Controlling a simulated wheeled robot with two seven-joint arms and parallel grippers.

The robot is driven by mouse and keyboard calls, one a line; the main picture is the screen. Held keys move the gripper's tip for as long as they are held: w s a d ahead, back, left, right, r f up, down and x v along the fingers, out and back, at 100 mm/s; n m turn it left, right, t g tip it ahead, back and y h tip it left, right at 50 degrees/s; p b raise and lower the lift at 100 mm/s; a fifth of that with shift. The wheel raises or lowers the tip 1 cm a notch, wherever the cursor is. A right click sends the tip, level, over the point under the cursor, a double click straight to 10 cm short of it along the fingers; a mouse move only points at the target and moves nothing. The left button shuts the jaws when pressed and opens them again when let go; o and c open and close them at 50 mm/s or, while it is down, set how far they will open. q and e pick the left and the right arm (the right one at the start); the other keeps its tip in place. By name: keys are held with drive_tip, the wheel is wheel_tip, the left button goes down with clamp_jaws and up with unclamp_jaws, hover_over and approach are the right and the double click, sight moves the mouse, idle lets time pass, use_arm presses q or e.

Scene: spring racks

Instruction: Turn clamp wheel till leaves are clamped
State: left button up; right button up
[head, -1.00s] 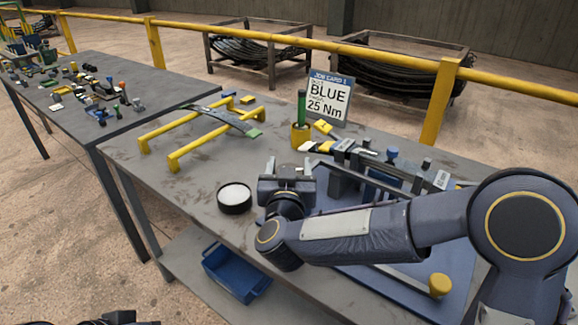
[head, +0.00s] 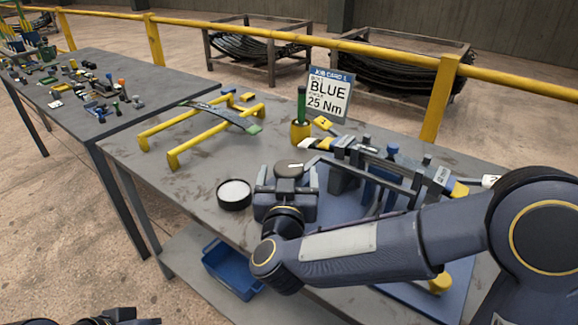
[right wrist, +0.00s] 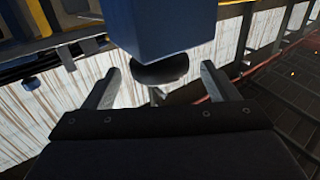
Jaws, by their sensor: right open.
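The clamp wheel (head: 289,168) is a dark round disc at the near left end of the clamp fixture. In the right wrist view the wheel (right wrist: 160,70) shows between and beyond my fingers, below a blue block (right wrist: 163,25). My right gripper (head: 288,182) is open, its two fingers apart on either side of the wheel; I cannot tell whether they touch it. Dark leaves (head: 375,178) lie lengthwise in the fixture, partly hidden by its uprights. A dark part, probably my left gripper (head: 118,316), is cut off at the bottom left edge.
A round tub with white contents (head: 235,194) stands just left of my right gripper. A yellow stand (head: 205,130) bears a dark leaf. A yellow cup (head: 300,131) and job card (head: 329,95) stand behind. A blue bin (head: 235,270) sits on the lower shelf.

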drive_tip(key=s, duration=0.3)
drive_tip(key=shift+s, duration=0.1)
drive_tip(key=s+d+r+n+g+y+p, duration=0.2)
drive_tip(key=d+r+g+y+p, duration=0.1)
drive_tip(key=d+r+y+p, duration=0.3)
drive_tip(key=s+d+f+m+g+p, duration=0.1)
drive_tip(key=s+d+f+g+p, duration=0.1)
drive_tip(key=s+d, duration=0.5)
drive_tip(key=s+d+f+m+g+h+p, duration=0.1)
drive_tip(key=s+d+f+g, duration=0.4)
drive_tip(key=s, duration=0.9)
drive_tip(key=d+m+g+p, duration=0.1)
drive_tip(key=d+g, duration=0.1)
drive_tip(key=d, duration=0.1)
drive_tip(key=shift+s, duration=0.4)
